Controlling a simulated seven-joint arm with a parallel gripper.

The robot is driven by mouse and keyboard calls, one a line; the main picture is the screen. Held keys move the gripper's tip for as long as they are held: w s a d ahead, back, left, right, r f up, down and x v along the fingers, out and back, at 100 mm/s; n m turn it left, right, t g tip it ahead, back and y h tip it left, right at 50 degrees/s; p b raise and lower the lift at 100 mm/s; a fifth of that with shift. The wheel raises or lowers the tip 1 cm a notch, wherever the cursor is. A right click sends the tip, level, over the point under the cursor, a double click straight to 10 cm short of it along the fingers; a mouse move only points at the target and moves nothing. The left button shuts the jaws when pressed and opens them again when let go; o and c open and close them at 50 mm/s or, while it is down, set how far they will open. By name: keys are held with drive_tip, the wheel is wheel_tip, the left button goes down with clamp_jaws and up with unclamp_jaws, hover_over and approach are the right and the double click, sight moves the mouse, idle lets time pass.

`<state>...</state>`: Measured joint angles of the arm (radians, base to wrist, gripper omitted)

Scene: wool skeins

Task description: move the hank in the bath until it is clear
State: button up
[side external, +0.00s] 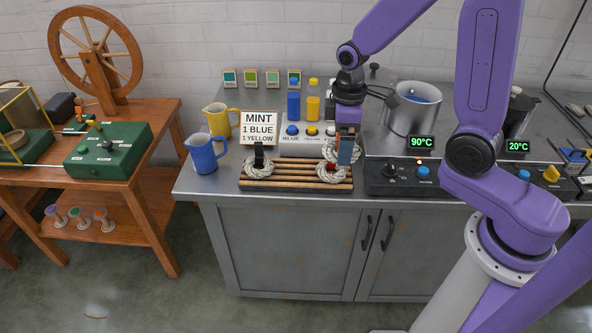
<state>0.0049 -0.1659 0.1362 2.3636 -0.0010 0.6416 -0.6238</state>
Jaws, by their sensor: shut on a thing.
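My gripper (346,136) points down over the right part of the slatted wooden rack (295,187). It is shut on what looks like a blue upright handle (345,157); a white hank (328,150) is close beside it, partly hidden. Another white hank (333,176) with a red clip lies on the rack just in front. A third white hank (258,171) with a black clip lies at the rack's left. The steel bath (413,120) stands to the right of my gripper, with blue showing inside; a hank inside cannot be made out. A display by it reads 90°C.
A sign (260,127) reads MINT, 1 BLUE, 1 YELLOW. Blue (294,106) and yellow (313,104) bottles stand behind a button panel. Blue (204,154) and yellow (219,123) jugs stand left. A control box (407,179) fronts the bath. My arm hides much of the right side.

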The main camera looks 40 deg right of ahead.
drive_tip(key=shift+w+f, duration=0.15)
drive_tip(key=shift+f, duration=0.15)
drive_tip(key=w+f, duration=0.3)
drive_tip(key=w, duration=0.1)
drive_tip(key=w+a+f, duration=0.1)
drive_tip(key=w+f, duration=0.2)
drive_tip(key=w, duration=0.1)
drive_tip(key=w+f, duration=0.3)
drive_tip(key=w, duration=0.2)
drive_tip(key=shift+a+f, duration=0.1)
drive_tip(key=shift+a, duration=0.1)
drive_tip(key=shift+w+f, duration=0.25)
drive_tip(key=shift+f, duration=1.6)
drive_tip(key=shift+f, duration=0.1)
drive_tip(key=o, duration=0.8)
